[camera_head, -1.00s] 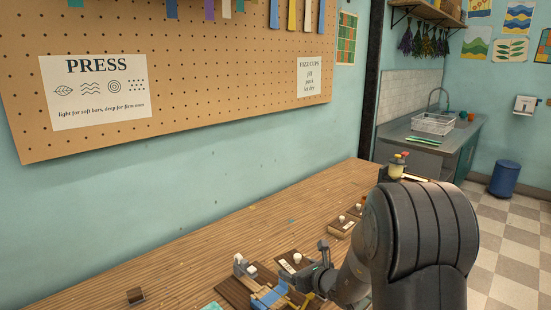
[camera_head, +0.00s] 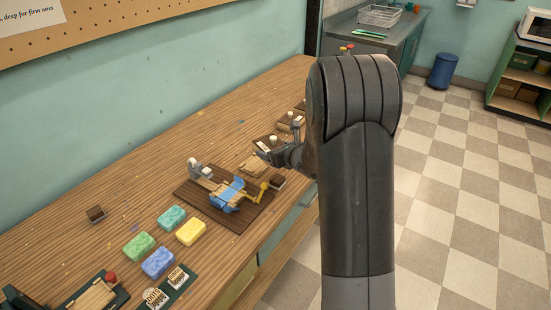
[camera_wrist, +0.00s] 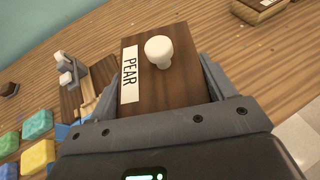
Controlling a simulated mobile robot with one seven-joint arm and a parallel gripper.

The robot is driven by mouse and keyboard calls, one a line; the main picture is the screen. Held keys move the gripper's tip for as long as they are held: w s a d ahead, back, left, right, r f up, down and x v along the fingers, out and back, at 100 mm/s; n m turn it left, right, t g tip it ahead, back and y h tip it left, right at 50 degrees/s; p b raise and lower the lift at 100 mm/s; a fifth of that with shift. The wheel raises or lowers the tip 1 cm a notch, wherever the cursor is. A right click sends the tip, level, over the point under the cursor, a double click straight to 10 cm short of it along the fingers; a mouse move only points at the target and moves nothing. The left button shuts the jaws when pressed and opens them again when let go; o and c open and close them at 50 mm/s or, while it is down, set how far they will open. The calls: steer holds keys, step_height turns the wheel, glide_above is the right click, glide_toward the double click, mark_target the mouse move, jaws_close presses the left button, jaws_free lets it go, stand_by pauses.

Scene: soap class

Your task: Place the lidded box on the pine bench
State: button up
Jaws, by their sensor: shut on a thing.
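The lidded box is dark wood with a white knob and a white label reading PEAR. In the wrist view the lidded box (camera_wrist: 185,90) lies between the two fingers, and my gripper (camera_wrist: 163,92) is shut on its sides. In the head view the box (camera_head: 262,141) is small and partly hidden by my gripper (camera_head: 269,153). I cannot tell whether its underside touches anything. The long striped wooden bench (camera_head: 150,160) runs along the wall beneath it. A pale slatted wooden piece (camera_head: 252,165) is near the gripper.
Another knobbed box (camera_head: 291,121) stands beyond my gripper. A dark board (camera_head: 240,217) with a blue and yellow device is nearer. Several soap bars (camera_head: 157,262) lie at the front. The bench's left middle is mostly clear, apart from a small brown block (camera_head: 96,213).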

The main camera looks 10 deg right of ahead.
steer(key=w+d+f+n+g+y, duration=0.1)
steer(key=w+d+n+g+y, duration=0.15)
steer(key=w, duration=0.85)
steer(key=w+d+f+n+g+y, duration=0.1)
steer(key=w+d+f+n+y, duration=0.15)
steer(key=w, duration=0.75)
steer(key=shift+m+h, duration=0.3)
steer(key=shift+h, duration=0.2)
steer(key=shift+w+d+f, duration=0.1)
steer(key=shift+d+f, duration=0.05)
steer(key=shift+f, duration=2.8)
steer(key=shift+f, duration=0.55)
steer(key=o, duration=1.2)
steer(key=shift+d, duration=0.1)
